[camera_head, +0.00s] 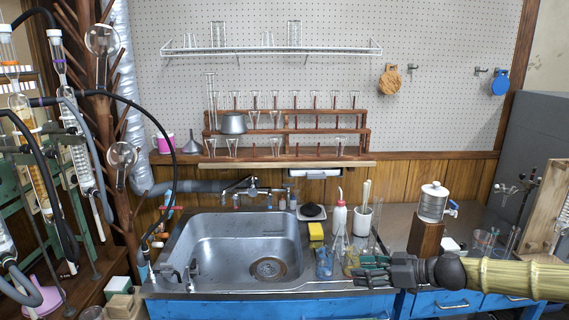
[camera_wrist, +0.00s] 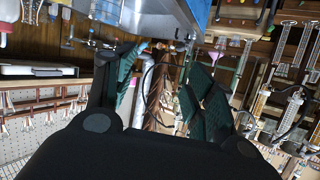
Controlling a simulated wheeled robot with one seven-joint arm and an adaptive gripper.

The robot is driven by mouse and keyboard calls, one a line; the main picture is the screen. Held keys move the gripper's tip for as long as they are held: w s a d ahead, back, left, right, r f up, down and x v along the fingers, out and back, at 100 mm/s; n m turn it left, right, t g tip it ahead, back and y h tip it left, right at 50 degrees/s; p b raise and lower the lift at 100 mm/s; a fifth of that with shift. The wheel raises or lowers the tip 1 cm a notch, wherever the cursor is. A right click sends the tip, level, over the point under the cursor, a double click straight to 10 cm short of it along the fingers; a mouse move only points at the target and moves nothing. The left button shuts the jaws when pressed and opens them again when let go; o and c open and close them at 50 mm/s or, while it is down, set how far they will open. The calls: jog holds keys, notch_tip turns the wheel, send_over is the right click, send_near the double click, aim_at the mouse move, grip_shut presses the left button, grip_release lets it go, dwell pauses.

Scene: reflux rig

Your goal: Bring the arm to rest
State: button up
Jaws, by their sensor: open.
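My arm reaches in from the right edge of the head view, with a yellowish, ribbed link lying nearly level. My gripper (camera_head: 372,272) is at its left end, in front of the counter's front edge and just right of the sink (camera_head: 230,243). In the wrist view my gripper (camera_wrist: 160,95) shows its dark green fingers spread wide apart. The gripper is open, and nothing is seen between the fingers. In the head view, its body hides part of the counter edge and the blue cabinet (camera_head: 270,306) below.
Close behind the gripper stand glass flasks (camera_head: 323,262), a white wash bottle (camera_head: 340,217), a white holder with tools (camera_head: 362,220) and a yellow sponge (camera_head: 316,231). Glassware with hoses fills the left.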

jog(key=s+a+f+m+g+h, duration=0.25)
jog(key=s+a+f, duration=0.45)
jog(key=s+f, duration=0.45)
jog(key=s+a+f+m+g+h, duration=0.25)
jog(key=s+a+f, duration=0.5)
jog(key=f, duration=0.65)
jog(key=s+d+f+m+g+h, duration=0.1)
jog(key=s+d+f+m, duration=0.1)
jog(key=s+f, duration=0.35)
jog(key=s+d+f+m+g+h, duration=0.1)
jog(key=s+d+f+h, duration=0.1)
jog(key=s, duration=0.7)
jog(key=s+d+f+m+h, duration=0.1)
jog(key=s+d+m+h, duration=0.2)
jog(key=s+d, duration=0.7)
jog(key=shift+s+d+h+p, duration=0.15)
jog(key=shift+s+h+p, duration=0.15)
jog(key=shift+s+p, duration=0.15)
